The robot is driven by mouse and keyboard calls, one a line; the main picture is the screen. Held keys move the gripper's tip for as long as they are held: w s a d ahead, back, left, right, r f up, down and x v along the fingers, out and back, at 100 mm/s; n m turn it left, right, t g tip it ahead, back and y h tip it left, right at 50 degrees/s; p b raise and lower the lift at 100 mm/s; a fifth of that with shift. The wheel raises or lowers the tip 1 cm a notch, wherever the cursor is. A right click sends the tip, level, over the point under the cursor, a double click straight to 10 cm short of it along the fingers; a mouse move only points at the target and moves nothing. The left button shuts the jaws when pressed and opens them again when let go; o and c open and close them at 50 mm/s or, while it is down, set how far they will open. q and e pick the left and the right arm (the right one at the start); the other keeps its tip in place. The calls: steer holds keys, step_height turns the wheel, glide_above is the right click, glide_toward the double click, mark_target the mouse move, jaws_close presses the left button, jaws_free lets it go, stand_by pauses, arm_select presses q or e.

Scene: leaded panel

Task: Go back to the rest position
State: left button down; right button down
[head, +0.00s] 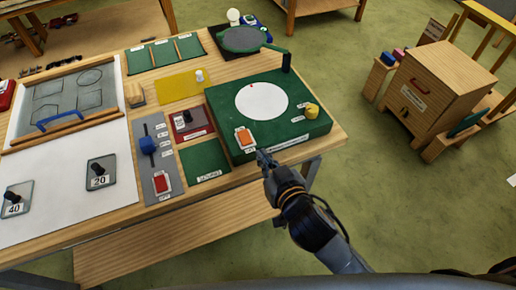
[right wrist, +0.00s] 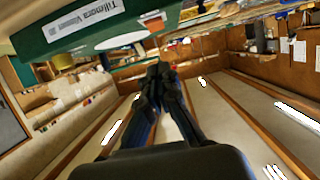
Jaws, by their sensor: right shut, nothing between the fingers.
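My right gripper (head: 263,155) is shut and empty at the front edge of the green box (head: 222,100), just right of and below its orange switch (head: 244,138). Whether it touches the box cannot be told. In the right wrist view my right gripper's closed fingers (right wrist: 159,72) point away from the camera, and the labelled front of the green box (right wrist: 40,48) is at the upper left. The box carries a white disc (head: 262,101) and a yellow knob (head: 312,111). My left gripper is in neither view.
The wooden table (head: 110,235) holds a grey panel with a blue slider (head: 147,144) and red switch (head: 161,183), a yellow plate (head: 180,87), and weights marked 20 and 40. A wooden cabinet (head: 440,80) stands at right. Green floor (head: 400,190) is open right of the table.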

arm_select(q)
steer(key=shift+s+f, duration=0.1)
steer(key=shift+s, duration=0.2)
arm_select(e)
steer(key=shift+s+d, duration=0.1)
steer(key=shift+s, duration=0.1)
